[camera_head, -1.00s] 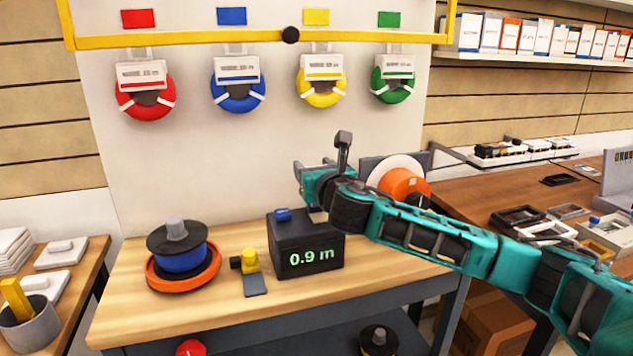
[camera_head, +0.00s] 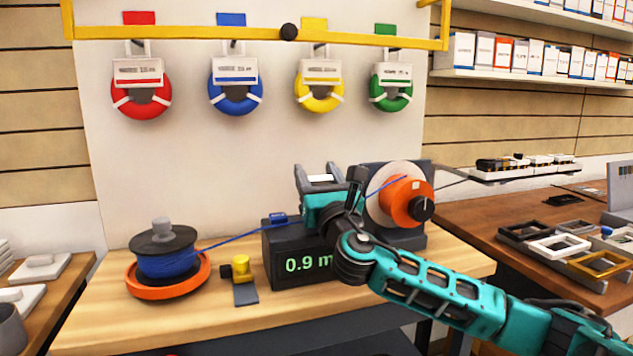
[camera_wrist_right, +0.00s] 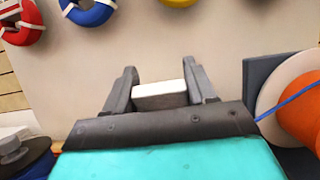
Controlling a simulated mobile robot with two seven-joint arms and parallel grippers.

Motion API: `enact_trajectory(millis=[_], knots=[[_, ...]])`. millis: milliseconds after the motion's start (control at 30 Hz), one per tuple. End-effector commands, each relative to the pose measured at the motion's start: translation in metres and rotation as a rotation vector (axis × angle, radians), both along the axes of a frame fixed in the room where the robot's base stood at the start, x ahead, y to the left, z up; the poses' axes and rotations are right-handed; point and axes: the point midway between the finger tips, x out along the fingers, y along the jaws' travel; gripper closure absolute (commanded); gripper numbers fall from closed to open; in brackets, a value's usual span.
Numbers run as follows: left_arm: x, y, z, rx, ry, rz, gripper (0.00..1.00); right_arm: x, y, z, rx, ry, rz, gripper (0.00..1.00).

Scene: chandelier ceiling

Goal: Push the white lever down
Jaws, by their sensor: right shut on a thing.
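My right gripper (camera_head: 319,180) is above and behind the black box with the green display, its fingers pointing toward the back panel. A small white block, apparently the white lever (camera_wrist_right: 160,93), sits between its two fingers in the right wrist view. It also shows as a white patch between the fingers in the head view (camera_head: 320,178). The gripper is shut on it. The lever's base and mount are hidden behind my gripper and arm. My left gripper is not in view.
The black box (camera_head: 284,250) reads "0.9 m", partly covered by my arm. A blue line runs from the blue spool (camera_head: 168,264) over the box to the orange reel (camera_head: 400,199). A yellow-and-black tool (camera_head: 242,268) lies between spool and box. Coloured coils hang behind.

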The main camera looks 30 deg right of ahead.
Motion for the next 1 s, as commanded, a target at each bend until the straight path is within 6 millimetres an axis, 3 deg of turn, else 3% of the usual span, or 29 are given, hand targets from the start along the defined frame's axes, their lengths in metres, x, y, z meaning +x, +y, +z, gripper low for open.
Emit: enact_trajectory(millis=[267,300,500,800,1000], knots=[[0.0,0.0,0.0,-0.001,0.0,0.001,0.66,0.0,0.001,-0.001,-0.001,0.001,0.001,0.99],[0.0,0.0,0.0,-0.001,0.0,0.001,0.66,0.0,0.001,-0.001,-0.001,0.001,0.001,0.42],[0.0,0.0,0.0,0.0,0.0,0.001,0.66,0.0,0.0,-0.001,-0.001,0.001,0.001,0.23],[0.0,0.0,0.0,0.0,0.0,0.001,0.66,-0.003,0.001,-0.002,-0.001,0.002,0.001,0.23],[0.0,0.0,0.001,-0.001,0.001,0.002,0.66,-0.027,0.007,-0.013,-0.001,0.005,0.002,0.23]])
